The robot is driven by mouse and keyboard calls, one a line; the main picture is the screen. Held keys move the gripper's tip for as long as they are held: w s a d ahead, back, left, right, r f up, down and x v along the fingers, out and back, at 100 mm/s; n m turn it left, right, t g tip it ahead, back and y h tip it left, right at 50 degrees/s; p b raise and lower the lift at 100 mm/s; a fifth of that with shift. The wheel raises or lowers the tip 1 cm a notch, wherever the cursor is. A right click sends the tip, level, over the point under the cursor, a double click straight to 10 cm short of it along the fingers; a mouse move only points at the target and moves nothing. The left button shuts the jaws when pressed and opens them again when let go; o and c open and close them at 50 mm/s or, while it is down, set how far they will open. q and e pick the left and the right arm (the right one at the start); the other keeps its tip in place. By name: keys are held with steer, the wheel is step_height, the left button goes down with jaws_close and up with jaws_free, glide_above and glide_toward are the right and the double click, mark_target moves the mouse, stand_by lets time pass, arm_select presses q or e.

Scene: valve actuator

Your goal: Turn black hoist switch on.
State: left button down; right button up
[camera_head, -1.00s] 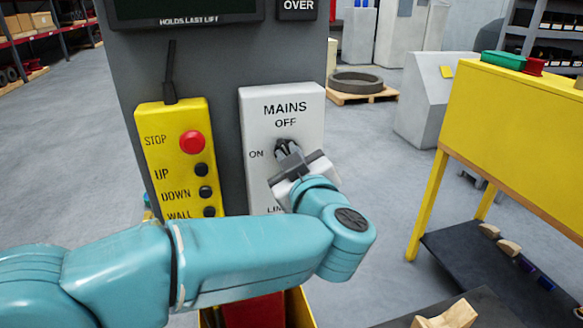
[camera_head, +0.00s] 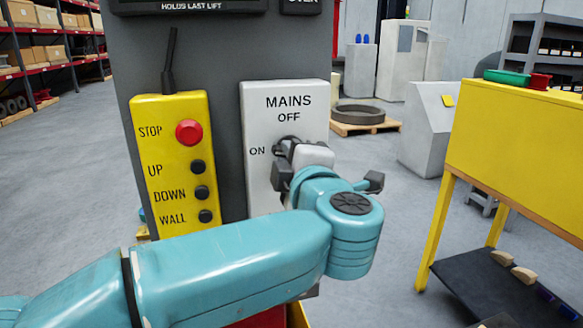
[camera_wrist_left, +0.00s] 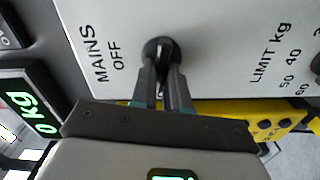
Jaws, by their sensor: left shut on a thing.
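The white MAINS box (camera_head: 260,110) is on the grey post, with OFF above its black switch (camera_head: 284,141) and ON to the switch's left. The switch is mostly hidden behind my left gripper (camera_head: 288,150) in the head view. In the left wrist view, the round black switch (camera_wrist_left: 160,44) sits between the two fingertips of my left gripper (camera_wrist_left: 160,68). The gripper is shut on the switch, with the fingers close on both sides of it. The exact angle of the switch cannot be told. My right gripper is not in view.
A yellow pendant (camera_head: 175,165) with a red STOP button and black buttons hangs left of the box. A yellow bench (camera_head: 520,150) stands at the right. A LIMIT kg scale (camera_wrist_left: 270,55) is on the same white box. Open floor lies between post and bench.

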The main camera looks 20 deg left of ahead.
arm_select(q)
steer(key=shift+f+n+b, duration=0.3)
steer(key=shift+n+b, duration=0.2)
steer(key=shift+n, duration=0.3)
steer(key=c, duration=1.1)
jaws_free()
steer(key=shift+s, duration=0.1)
steer(key=shift+r, duration=0.15)
steer(key=shift+d, duration=0.1)
steer(key=b+v, duration=0.2)
steer(key=v, duration=1.4)
steer(key=shift+s, duration=0.2)
